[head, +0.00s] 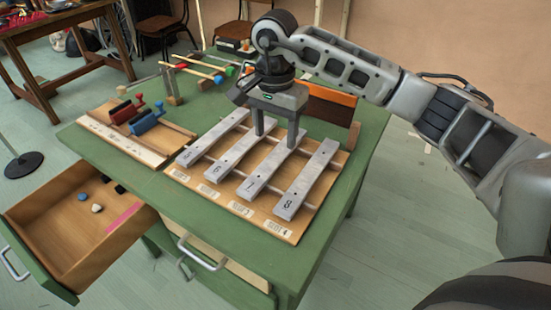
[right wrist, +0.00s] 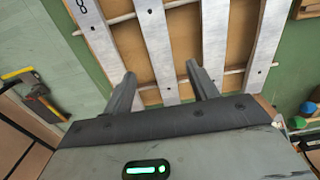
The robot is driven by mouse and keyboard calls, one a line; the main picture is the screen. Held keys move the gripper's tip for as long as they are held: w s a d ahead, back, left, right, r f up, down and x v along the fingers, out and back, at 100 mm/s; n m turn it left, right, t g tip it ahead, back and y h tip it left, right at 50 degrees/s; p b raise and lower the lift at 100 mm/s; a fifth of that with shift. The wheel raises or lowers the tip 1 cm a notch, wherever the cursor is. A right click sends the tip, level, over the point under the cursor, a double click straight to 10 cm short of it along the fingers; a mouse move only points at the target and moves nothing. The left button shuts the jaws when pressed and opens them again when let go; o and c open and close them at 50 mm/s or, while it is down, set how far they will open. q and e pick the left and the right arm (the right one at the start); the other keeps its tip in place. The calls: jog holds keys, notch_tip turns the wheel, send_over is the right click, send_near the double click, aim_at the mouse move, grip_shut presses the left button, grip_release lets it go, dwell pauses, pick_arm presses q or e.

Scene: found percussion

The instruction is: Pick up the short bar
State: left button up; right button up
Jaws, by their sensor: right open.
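Several grey metal bars lie side by side across rails on a wooden slotted board (head: 237,207). They are bar 5 (head: 218,134), bar 6 (head: 233,154), bar 7 (head: 265,172) and bar 8 (head: 308,181). I cannot tell which is the short bar. My right gripper (head: 275,133) is open, pointing down over the far ends of the middle bars. In the right wrist view, its fingers (right wrist: 164,86) lie to either side of bar 7 (right wrist: 157,45), with bar 8 (right wrist: 92,35) to the left. Contact cannot be told. My left gripper is not in view.
The board stands on a green table (head: 338,185). A second wooden board (head: 120,140) holds red and blue pieces. Mallets (head: 195,68) lie behind, and a dark upright panel (head: 330,105) stands at the back right. An open drawer (head: 75,230) juts out front left.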

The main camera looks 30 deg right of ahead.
aim_at(276, 157)
jog(key=shift+w+d+f, duration=0.1)
jog(key=shift+w+f, duration=0.05)
jog(key=shift+f, duration=2.8)
jog(key=shift+r, duration=0.1)
jog(key=c, duration=1.2)
